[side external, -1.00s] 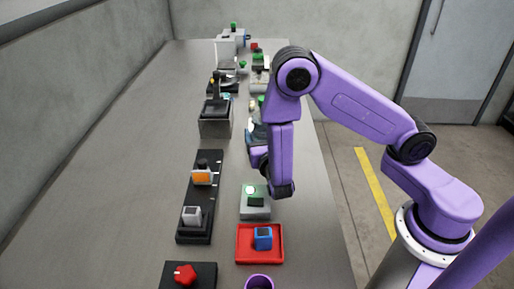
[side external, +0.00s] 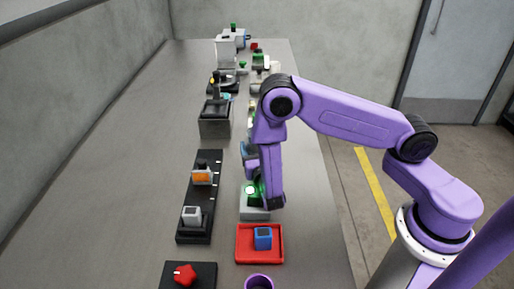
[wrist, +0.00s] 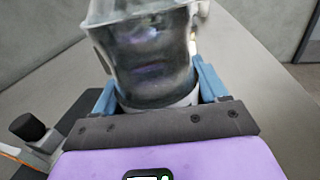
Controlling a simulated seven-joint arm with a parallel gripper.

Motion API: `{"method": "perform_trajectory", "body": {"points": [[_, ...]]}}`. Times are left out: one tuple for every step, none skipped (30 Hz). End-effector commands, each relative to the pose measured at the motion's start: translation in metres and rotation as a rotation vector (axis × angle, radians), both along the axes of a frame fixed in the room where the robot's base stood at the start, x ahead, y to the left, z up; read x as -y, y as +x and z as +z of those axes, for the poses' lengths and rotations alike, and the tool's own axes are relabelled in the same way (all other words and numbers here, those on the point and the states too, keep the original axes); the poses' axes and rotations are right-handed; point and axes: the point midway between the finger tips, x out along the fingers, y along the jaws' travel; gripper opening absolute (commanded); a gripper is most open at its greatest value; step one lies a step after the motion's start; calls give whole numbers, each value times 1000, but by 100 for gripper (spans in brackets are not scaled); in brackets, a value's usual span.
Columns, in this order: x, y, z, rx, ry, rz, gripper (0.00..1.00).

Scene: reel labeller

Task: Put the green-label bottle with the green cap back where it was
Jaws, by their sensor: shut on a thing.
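My gripper (wrist: 158,88) is shut on a clear, dark-grey vessel (wrist: 150,55) with a pale band at its bottom, between the blue fingers in the wrist view. No green label or cap shows on it there, so I cannot tell whether it is the green-label bottle. In the side view my gripper (side external: 248,152) is low over the bench, mostly hidden by my purple arm, and the held vessel cannot be made out clearly. Small green-topped items (side external: 242,64) stand far down the bench, too small to identify.
Near my arm is a grey block (side external: 261,215) with a bright, green-glowing round spot. A black rail (side external: 201,221) carries a white cube and an orange-faced piece (side external: 202,177). The bench's left side is clear.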

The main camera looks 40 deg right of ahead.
Motion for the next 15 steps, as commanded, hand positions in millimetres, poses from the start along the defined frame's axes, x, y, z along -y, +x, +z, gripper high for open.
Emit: {"method": "perform_trajectory", "body": {"points": [[0, 0, -1, 2, 0, 0, 11], [0, 0, -1, 2, 0, 0, 11], [0, 0, -3, 0, 0, 1, 76], [0, 0, -2, 1, 1, 1, 85], [0, 0, -2, 1, 1, 1, 95], [0, 0, -2, 1, 1, 1, 98], [0, 0, -2, 1, 1, 1, 98], [0, 0, -2, 1, 1, 1, 98], [0, 0, -2, 0, 0, 0, 98], [0, 0, -2, 0, 0, 0, 98], [0, 0, -2, 0, 0, 0, 98], [0, 0, -2, 0, 0, 0, 98], [0, 0, -2, 0, 0, 0, 98], [0, 0, -2, 0, 0, 0, 98], [0, 0, -1, 0, 0, 0, 98]]}}
